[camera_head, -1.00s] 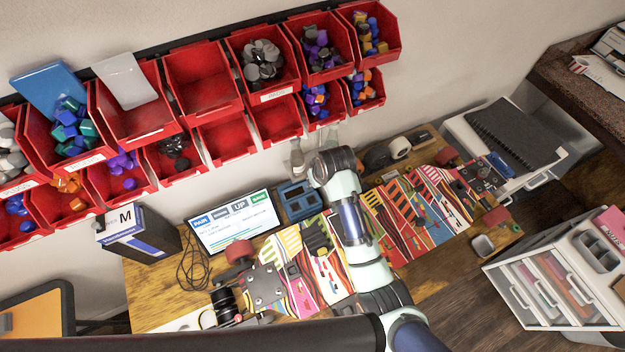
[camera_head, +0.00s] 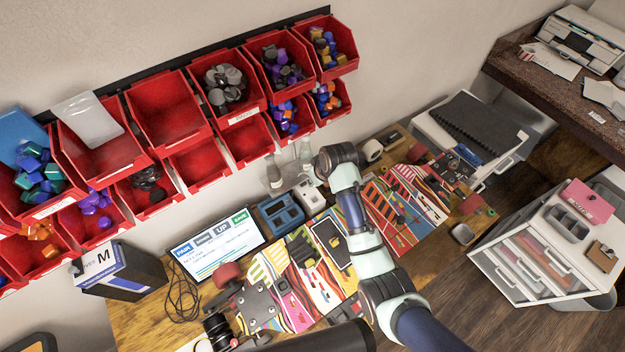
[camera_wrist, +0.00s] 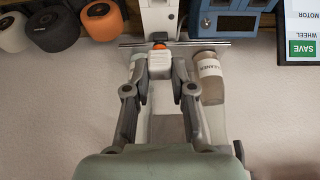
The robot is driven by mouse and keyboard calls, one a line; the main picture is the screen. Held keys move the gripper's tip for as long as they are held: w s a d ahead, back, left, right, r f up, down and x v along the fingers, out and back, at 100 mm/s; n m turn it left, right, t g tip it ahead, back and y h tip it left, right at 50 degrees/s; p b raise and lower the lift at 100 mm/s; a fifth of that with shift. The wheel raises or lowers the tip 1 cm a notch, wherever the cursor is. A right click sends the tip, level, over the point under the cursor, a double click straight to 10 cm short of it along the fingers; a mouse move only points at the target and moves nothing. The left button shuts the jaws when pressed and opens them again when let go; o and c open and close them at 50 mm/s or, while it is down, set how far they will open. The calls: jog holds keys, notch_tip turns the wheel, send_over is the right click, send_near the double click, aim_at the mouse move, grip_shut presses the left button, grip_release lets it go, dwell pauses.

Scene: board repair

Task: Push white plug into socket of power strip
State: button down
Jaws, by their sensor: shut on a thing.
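A white plug (camera_wrist: 160,67) sits between the fingertips of my gripper (camera_wrist: 160,72) in the wrist view. My gripper is shut on it. The white power strip (camera_wrist: 159,16) lies straight beyond the plug, at the top of the wrist view. A small orange part (camera_wrist: 159,46) shows between plug and strip; I cannot tell which it belongs to. The plug lines up with the strip, but whether its pins touch a socket is hidden. In the head view the strip (camera_head: 309,197) is beside the blue device, and my arm hides the gripper and plug.
A blue device (camera_head: 280,215) stands close beside the strip. A cleaner bottle (camera_wrist: 208,75) is close to one finger. Black and orange wheels (camera_wrist: 101,19) lie on the other side. A monitor (camera_head: 215,247) and colourful skateboard decks (camera_head: 405,208) crowd the bench. Red bins (camera_head: 170,110) hang above.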

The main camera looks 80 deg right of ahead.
jog(key=shift+f+b, duration=2.1)
jog(key=shift+f, duration=1.65)
jog(key=shift+f+b, duration=0.3)
jog(key=shift+f, duration=1.45)
dwell(0.3)
jog(key=c, duration=0.6)
grip_release()
jog(key=shift+r, duration=0.25)
jog(key=shift+r+p, duration=1.35)
jog(key=shift+p, duration=0.4)
